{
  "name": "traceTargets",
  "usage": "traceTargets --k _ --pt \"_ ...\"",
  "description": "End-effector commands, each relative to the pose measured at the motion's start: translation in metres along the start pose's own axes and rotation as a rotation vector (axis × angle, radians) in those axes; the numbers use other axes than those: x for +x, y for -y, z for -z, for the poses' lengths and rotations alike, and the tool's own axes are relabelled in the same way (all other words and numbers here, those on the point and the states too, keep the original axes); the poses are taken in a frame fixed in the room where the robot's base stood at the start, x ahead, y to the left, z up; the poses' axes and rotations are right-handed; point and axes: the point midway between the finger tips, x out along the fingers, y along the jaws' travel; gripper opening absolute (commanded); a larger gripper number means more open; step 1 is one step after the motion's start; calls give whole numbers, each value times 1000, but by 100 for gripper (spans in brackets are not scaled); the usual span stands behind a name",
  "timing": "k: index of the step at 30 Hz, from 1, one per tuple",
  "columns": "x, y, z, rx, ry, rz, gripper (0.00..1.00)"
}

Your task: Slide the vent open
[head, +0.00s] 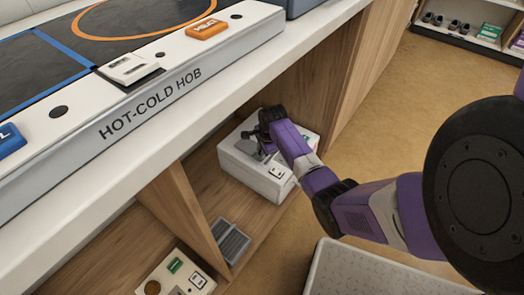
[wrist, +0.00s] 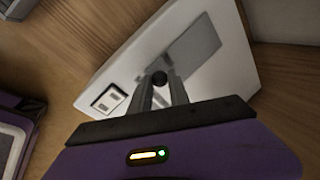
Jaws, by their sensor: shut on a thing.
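A white box (head: 240,165) sits on the lower wooden shelf under the counter. My gripper (head: 263,140) reaches down to the box from the right. In the wrist view my gripper (wrist: 161,88) has its two grey fingers shut on the knob. The fingers hide part of the face; how far the slide stands open I cannot tell.
A grey ribbed piece (head: 231,241) lies on the shelf in front of the box. The white counter edge (head: 300,52) overhangs the shelf, with a wooden divider (head: 190,215) to the left. A grey textured surface (head: 375,270) is at the bottom right. Floor (head: 395,120) is clear beyond.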

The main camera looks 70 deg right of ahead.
Motion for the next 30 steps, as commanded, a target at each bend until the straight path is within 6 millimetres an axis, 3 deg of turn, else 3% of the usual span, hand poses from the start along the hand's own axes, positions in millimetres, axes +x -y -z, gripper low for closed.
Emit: traceTargets --k 26,30 --pt "0 0 0 0 1 -1 0" --pt "1 4 8 1 -1 -2 0"
